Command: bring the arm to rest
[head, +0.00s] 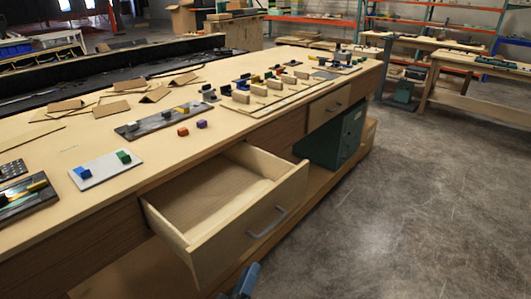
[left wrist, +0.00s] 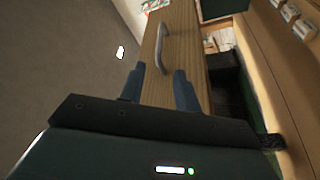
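My left gripper (head: 244,280) shows only in part at the bottom edge of the head view, low in front of the pulled-out drawer and below its handle. In the left wrist view the two blue fingers of my left gripper (left wrist: 160,80) are apart with nothing between them. The grey drawer handle (left wrist: 159,48) lies just beyond the fingertips there; I see no contact. In the head view the handle (head: 267,222) is on the front of the open, empty wooden drawer (head: 295,180). My right gripper is in neither view.
The long wooden workbench (head: 60,145) carries a white plate (head: 106,170) with a blue and a green block, plus cardboard pieces and small parts. A second drawer (head: 328,107) is shut. A green cabinet (head: 345,137) stands under the bench. The concrete floor (head: 440,210) at right is clear.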

